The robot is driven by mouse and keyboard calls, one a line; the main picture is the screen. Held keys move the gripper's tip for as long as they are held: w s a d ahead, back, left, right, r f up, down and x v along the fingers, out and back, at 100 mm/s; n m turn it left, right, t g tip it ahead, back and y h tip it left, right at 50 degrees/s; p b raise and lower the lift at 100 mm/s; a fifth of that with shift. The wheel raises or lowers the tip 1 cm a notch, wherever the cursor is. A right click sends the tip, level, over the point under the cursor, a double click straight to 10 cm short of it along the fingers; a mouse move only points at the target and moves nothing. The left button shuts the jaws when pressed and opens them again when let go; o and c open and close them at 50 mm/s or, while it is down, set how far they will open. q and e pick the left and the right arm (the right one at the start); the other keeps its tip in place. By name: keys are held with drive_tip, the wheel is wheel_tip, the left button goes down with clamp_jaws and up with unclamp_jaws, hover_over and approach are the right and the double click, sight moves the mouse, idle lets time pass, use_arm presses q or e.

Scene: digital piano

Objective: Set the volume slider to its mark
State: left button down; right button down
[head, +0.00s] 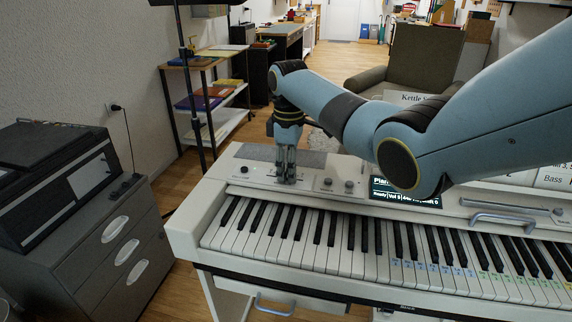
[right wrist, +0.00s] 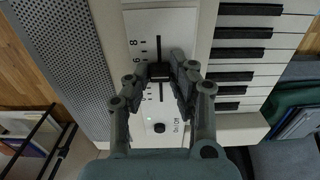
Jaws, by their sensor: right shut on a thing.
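The digital piano (head: 232,213) stands in front of me with its keys toward me. My right gripper (head: 286,180) points down onto the control panel at the piano's left end. In the right wrist view my right gripper (right wrist: 159,76) is shut on the dark cap of the volume slider (right wrist: 158,70). The slider's slot (right wrist: 158,48) runs past a scale where 8 and 6 can be read. The fingers hide part of the scale, and I cannot make out a separate target mark. My left gripper is out of view.
An On/Off knob (right wrist: 160,128) lies close to the fingers. Two small knobs (head: 338,185) and a lit display (head: 404,194) are to the gripper's right. A speaker grille (right wrist: 62,55) borders the panel. A grey drawer cabinet (head: 110,245) stands left of the piano.

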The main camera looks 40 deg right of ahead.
drive_tip(key=c, duration=1.2)
unclamp_jaws()
drive_tip(key=shift+o, duration=0.2)
wheel_tip(320, 180, up, 12)
